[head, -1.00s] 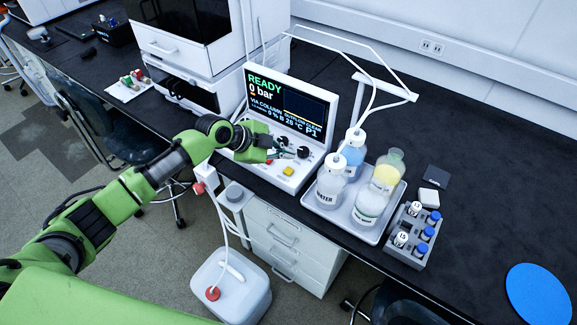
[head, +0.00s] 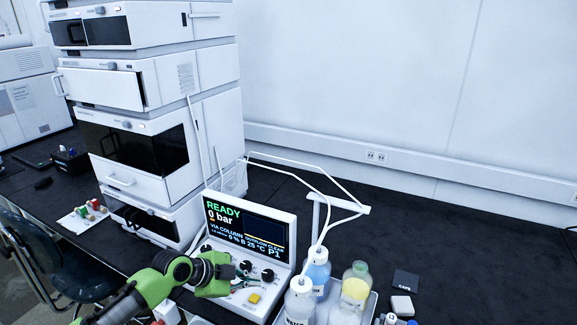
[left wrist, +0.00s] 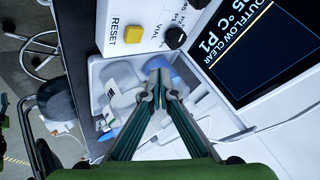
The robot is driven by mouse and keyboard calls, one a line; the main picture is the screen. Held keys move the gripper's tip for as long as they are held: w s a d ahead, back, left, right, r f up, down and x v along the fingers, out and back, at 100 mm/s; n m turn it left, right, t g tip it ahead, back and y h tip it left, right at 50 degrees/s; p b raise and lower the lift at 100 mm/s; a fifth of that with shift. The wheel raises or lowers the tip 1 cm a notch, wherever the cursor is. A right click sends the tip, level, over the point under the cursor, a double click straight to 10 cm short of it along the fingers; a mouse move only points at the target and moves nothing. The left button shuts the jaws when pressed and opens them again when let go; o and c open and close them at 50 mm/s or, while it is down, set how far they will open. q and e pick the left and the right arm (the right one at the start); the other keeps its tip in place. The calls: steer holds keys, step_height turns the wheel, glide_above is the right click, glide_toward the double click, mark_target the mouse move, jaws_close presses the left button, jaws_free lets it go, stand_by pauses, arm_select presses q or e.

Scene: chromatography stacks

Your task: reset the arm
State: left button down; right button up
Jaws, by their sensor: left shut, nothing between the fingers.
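My left arm is green and reaches in from the bottom left of the head view. Its gripper (head: 238,281) is in front of the lower part of the control panel (head: 262,238), close to the knobs. In the left wrist view the two fingers (left wrist: 159,72) meet at their tips, shut and empty. Above them in that view are the yellow RESET button (left wrist: 134,35) and a black knob (left wrist: 175,38), clear of the fingertips. The panel screen reads READY and 0 bar. My right gripper is not in view.
A tall white instrument stack (head: 145,85) stands left of the panel. Bottles, one with yellow liquid (head: 355,289), stand in a tray at the lower right. A tubing stand (head: 340,205) rises behind them. The black bench (head: 450,255) is bare at the right.

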arm_select(q)
steer(key=shift+n+g, duration=0.7)
steer(key=s+d+f, duration=0.1)
steer(key=s+d, duration=0.1)
steer(key=s, duration=0.1)
steer(key=s+d+f, duration=0.2)
steer(key=s, duration=0.1)
steer(key=s+d+f, duration=0.1)
steer(key=s+d, duration=0.1)
steer(key=s, duration=0.1)
steer(key=shift+s+f, duration=0.3)
steer(key=s+d+f+n+y, duration=0.15)
steer(key=s+n, duration=0.25)
steer(key=s, duration=0.5)
steer(key=s+a+n+g+y, duration=0.1)
steer(key=s+a+n+y, duration=0.4)
steer(key=s+a+n, duration=0.9)
steer(key=s+f+m+g, duration=0.1)
steer(key=s+f+m, duration=0.15)
steer(key=f, duration=1.05)
steer(key=s+f+m+g, duration=0.1)
steer(key=s+f, duration=0.2)
steer(key=f, duration=0.9)
steer(key=s+a+f, duration=0.1)
steer(key=s+f, duration=0.7)
steer(key=s+a+f, duration=0.2)
steer(key=s+f, duration=0.7)
steer(key=shift+s+a+g, duration=0.25)
steer(key=shift+a+g, duration=0.05)
steer(key=shift+g, duration=0.1)
